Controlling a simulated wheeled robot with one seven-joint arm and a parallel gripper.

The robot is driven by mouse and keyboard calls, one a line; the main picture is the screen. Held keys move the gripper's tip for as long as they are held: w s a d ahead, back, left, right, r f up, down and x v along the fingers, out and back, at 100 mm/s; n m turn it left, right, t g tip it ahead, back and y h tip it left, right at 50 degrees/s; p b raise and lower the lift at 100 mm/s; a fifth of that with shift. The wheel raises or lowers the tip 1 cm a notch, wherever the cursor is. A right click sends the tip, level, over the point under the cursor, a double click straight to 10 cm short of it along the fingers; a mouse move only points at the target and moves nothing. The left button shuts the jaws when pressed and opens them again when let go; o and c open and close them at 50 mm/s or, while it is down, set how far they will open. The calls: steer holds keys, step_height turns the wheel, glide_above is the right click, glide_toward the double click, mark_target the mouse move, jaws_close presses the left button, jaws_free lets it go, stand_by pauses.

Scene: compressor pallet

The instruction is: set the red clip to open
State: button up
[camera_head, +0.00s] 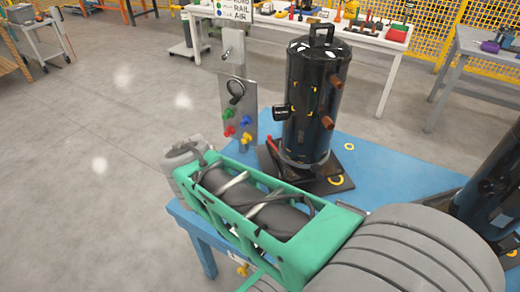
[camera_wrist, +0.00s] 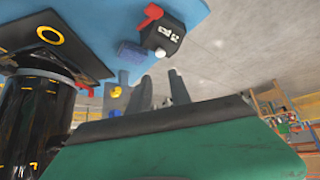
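The red clip (camera_wrist: 150,16) shows in the wrist view on a small dark box (camera_wrist: 172,42) with a white label, near the blue tabletop. A red bar (camera_head: 271,146) beside the compressor's base in the head view may be the same clip; its lower part is hidden. My gripper (camera_wrist: 160,84) has two grey fingers standing apart in the wrist view, with nothing clearly held between them. The clip is above the fingers in that picture, apart from them. In the head view my green arm hides the fingers.
The black compressor cylinder (camera_head: 315,95) stands on a dark plate on the blue table (camera_head: 375,160), close to my arm. A grey panel (camera_head: 237,100) with coloured knobs stands behind my gripper. Open floor (camera_head: 80,170) lies to the left.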

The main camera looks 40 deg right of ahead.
steer(key=w+d+f+m+t+h+b, duration=0.1)
steer(key=w+d+f+m+h+b, duration=0.1)
steer(key=d+f+h+b, duration=0.25)
steer(key=w+d+f+m+t+h+b, duration=0.1)
steer(key=w+d+f+m+h+b, duration=0.15)
steer(key=d+b, duration=0.4)
steer(key=m+h+b, duration=0.3)
steer(key=h+b, duration=0.2)
steer(key=b, duration=0.3)
glide_toward(269, 138)
steer(key=x, duration=0.3)
steer(key=shift+n, duration=0.25)
steer(key=x, duration=0.8)
steer(key=shift+f, duration=0.1)
jaws_close()
